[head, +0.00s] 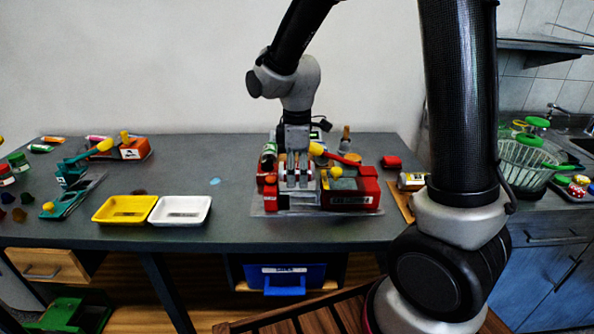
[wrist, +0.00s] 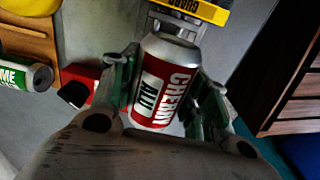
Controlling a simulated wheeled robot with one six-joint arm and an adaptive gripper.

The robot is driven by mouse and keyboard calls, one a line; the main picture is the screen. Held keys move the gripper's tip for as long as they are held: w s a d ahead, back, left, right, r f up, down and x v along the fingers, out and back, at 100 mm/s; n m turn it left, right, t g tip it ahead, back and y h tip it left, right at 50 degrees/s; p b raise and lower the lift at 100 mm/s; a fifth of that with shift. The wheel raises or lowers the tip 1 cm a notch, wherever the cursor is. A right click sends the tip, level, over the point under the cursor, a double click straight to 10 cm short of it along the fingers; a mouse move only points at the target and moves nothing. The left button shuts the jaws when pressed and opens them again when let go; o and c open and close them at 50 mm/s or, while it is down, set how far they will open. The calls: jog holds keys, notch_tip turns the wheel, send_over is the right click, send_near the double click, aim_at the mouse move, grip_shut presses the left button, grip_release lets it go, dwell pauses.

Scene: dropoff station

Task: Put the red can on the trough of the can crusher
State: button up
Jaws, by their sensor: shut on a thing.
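The red can (wrist: 168,85), with a white label and a silver end, is between the two fingers of my gripper (wrist: 172,82) in the wrist view. My gripper is shut on it. In the head view my gripper (head: 297,172) points down at the left part of the can crusher (head: 352,198), a red machine with a red lever and yellow knobs on a grey plate. The can is not clearly visible there. A yellow-labelled part (wrist: 195,9) lies just beyond the can's silver end. Whether the can touches the trough cannot be told.
A yellow tray (head: 125,222) and a white tray (head: 180,223) stand left of the crusher. A green-labelled can (head: 268,158) is close to my gripper's left. Another can (head: 411,181) lies at the right on a wooden board. Bare table lies behind the trays.

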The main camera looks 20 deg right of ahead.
aim_at(297, 202)
jog(key=shift+f, duration=3.05)
jog(key=o, duration=0.8)
jog(key=shift+o, duration=0.2)
jog(key=shift+r, duration=0.1)
jog(key=shift+r, duration=3.45)
